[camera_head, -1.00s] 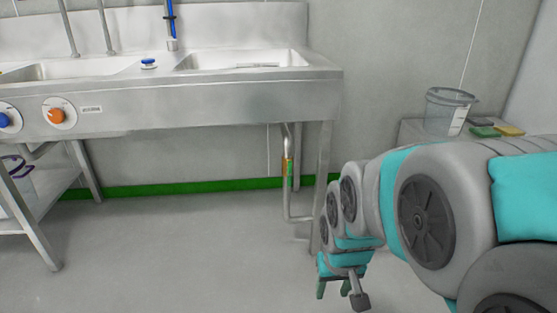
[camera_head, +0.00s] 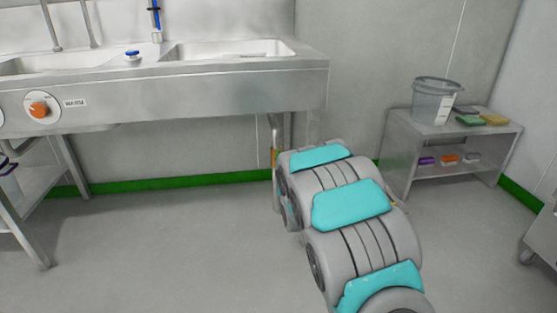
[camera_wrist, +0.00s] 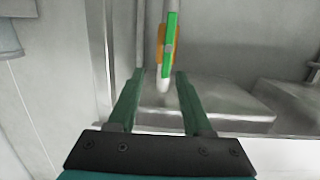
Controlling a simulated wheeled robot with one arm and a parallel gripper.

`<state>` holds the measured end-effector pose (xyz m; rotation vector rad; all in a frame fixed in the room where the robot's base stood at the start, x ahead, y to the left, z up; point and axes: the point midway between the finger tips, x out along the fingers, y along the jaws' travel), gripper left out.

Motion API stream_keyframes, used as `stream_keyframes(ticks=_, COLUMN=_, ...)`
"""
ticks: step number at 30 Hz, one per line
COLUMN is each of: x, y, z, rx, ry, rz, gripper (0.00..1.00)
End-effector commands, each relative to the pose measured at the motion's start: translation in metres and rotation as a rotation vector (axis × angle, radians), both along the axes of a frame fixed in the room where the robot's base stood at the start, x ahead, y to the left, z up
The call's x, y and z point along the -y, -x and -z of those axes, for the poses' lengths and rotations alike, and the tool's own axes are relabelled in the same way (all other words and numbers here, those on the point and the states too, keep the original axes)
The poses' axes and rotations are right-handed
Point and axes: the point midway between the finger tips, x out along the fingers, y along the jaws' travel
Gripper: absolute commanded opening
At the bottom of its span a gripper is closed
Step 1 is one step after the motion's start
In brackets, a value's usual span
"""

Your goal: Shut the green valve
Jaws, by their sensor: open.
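The green valve handle (camera_wrist: 171,42) shows in the wrist view as a long narrow green bar with a pale lower end, in front of an orange part (camera_wrist: 161,46). It hangs nearly upright, tilted slightly. My gripper (camera_wrist: 160,77) is open, its two green fingers pointing at the handle. The handle's pale lower end appears between the fingertips; I cannot tell how deep it is. No contact is visible. In the head view, only a sliver of orange (camera_head: 275,158) shows on the pipe under the sink, and my arm hides the handle and my gripper.
The steel sink unit (camera_head: 200,95) stands above the pipe, with an orange knob (camera_head: 40,110) on its front. A low shelf table (camera_head: 402,128) to the right holds a clear bucket (camera_head: 435,101) and sponges.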

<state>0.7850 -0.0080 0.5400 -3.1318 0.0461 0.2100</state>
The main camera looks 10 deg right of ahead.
Motion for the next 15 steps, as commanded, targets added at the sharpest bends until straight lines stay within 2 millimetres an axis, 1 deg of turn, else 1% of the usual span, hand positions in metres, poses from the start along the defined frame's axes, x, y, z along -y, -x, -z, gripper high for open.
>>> stream_keyframes(ticks=1, x=-0.002, y=-0.005, z=0.006, rx=0.03, ry=-0.001, rz=-0.008, gripper=0.5)
stream_keyframes(ticks=6, x=-0.008, y=-0.014, z=0.004, rx=0.12, ry=-0.005, rz=-0.025, gripper=0.5)
stream_keyframes(ticks=11, x=-0.01, y=-0.018, z=0.004, rx=0.136, ry=-0.005, rz=-0.029, gripper=0.5)
stream_keyframes(ticks=15, x=-0.01, y=-0.026, z=0.004, rx=0.135, ry=-0.005, rz=-0.029, gripper=0.5)
